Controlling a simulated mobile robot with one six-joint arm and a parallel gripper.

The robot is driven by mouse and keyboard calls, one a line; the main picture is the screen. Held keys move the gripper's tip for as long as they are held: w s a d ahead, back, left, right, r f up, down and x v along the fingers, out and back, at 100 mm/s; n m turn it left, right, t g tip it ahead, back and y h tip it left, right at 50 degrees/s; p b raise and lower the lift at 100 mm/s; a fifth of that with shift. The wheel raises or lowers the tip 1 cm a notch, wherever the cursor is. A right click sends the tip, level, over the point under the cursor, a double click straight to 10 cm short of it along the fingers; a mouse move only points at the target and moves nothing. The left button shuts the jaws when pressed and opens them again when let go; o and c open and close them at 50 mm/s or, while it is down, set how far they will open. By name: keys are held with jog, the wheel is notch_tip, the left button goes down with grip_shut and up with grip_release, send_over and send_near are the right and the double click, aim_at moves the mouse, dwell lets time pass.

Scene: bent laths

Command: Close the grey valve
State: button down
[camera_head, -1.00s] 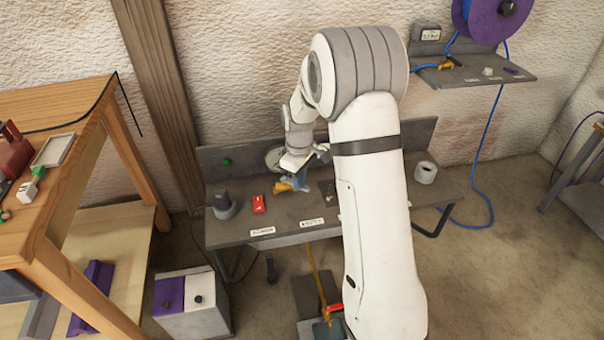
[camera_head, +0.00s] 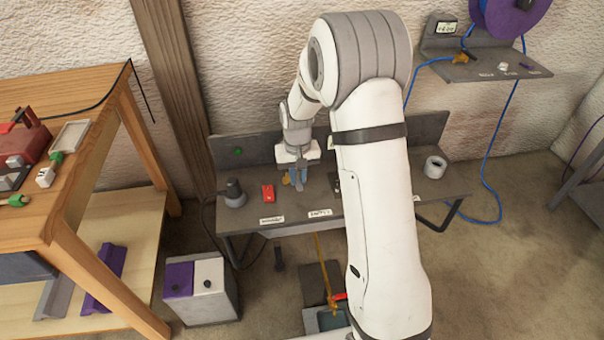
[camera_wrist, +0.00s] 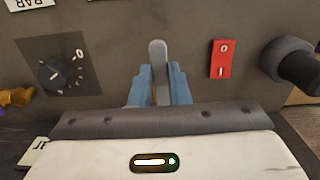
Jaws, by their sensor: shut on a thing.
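The grey valve shows as an upright, rounded grey lever (camera_wrist: 157,62) in the wrist view. It stands between the two blue fingers of my gripper (camera_wrist: 157,88), which are shut on it. A small strip of brass shows beside the lever at the left finger. In the head view my gripper (camera_head: 299,180) points down at the grey bench (camera_head: 340,205), and a bit of brass (camera_head: 286,180) shows just left of the fingers. The lever itself is hidden there, and most of the valve body is hidden in both views.
A red switch (camera_head: 268,192) and a dark knobbed device (camera_head: 235,194) stand left of my gripper. A black dial (camera_wrist: 60,74) and another brass part (camera_wrist: 16,97) are on the opposite side. A tape roll (camera_head: 435,167) lies at the bench's right. A wooden table (camera_head: 85,90) stands left.

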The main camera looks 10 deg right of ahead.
aim_at(297, 181)
jog(key=shift+a+m, duration=0.15)
jog(key=shift+m, duration=0.15)
jog(key=c, duration=1.4)
grip_release()
jog(key=shift+o, duration=0.2)
jog(key=shift+r, duration=0.1)
notch_tip(297, 181, up, 8)
jog(key=shift+f+p, duration=0.2)
jog(key=shift+p, duration=0.4)
jog(key=shift+s, duration=0.1)
